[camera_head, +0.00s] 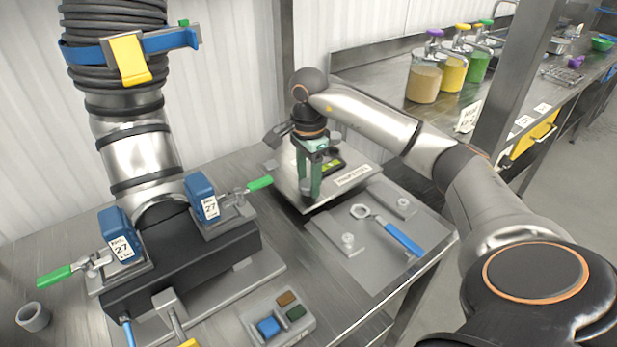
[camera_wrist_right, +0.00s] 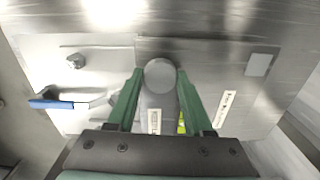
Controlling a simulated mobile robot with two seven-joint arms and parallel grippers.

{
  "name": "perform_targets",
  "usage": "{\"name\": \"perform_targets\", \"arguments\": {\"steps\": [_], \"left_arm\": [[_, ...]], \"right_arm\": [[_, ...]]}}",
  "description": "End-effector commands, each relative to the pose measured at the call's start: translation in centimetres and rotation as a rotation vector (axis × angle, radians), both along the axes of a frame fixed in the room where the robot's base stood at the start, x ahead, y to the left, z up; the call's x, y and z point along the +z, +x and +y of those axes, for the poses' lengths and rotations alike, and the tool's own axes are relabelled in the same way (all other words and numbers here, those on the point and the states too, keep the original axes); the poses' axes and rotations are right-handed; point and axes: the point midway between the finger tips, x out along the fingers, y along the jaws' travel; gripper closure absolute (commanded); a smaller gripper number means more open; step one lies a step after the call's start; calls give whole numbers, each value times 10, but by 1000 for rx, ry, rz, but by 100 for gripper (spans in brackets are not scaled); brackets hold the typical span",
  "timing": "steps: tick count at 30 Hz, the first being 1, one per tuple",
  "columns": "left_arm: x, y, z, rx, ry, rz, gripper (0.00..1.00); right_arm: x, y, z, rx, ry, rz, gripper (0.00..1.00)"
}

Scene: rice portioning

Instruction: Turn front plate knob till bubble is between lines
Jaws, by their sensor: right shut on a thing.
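The metal plate (camera_head: 352,184) with a printed label (camera_head: 354,176) sits on the bench in the middle of the head view. A yellow-green bubble level (camera_head: 331,165) lies on it, partly behind my right gripper. The level also shows as a sliver (camera_wrist_right: 182,124) in the right wrist view. Its bubble and lines are too small or hidden to read. My right gripper (camera_head: 310,190) points down at the plate's front edge, its green fingers shut on a grey round knob (camera_wrist_right: 160,76). In the right wrist view my right gripper (camera_wrist_right: 160,82) has a finger on either side of the knob. My left gripper is out of view.
A wrench with a blue handle (camera_head: 403,238) lies on a flat metal plate with bolts. A black block with blue clamps (camera_head: 119,235) and green levers stands at left. A button box (camera_head: 277,315) is at the front. Sauce jars (camera_head: 424,80) stand on the back-right counter.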

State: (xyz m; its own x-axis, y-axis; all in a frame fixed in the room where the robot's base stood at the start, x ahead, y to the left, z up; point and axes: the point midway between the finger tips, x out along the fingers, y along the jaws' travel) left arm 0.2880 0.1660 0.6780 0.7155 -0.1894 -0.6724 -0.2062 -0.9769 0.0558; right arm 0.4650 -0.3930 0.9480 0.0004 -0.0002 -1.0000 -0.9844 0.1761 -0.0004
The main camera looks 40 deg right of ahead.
Motion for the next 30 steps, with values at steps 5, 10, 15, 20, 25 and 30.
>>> {"name": "perform_targets", "arguments": {"steps": [5,10,15,20,25,30], "left_arm": [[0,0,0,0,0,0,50],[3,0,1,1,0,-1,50],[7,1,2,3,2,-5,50],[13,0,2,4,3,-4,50],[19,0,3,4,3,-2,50],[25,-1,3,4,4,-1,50]], "right_arm": [[0,0,0,-3,0,1,100],[1,0,0,-35,0,1,100],[2,-1,0,-119,0,3,100],[2,-1,0,-245,0,2,100],[2,-1,0,-404,1,2,100],[2,-1,0,-564,1,3,100]]}}
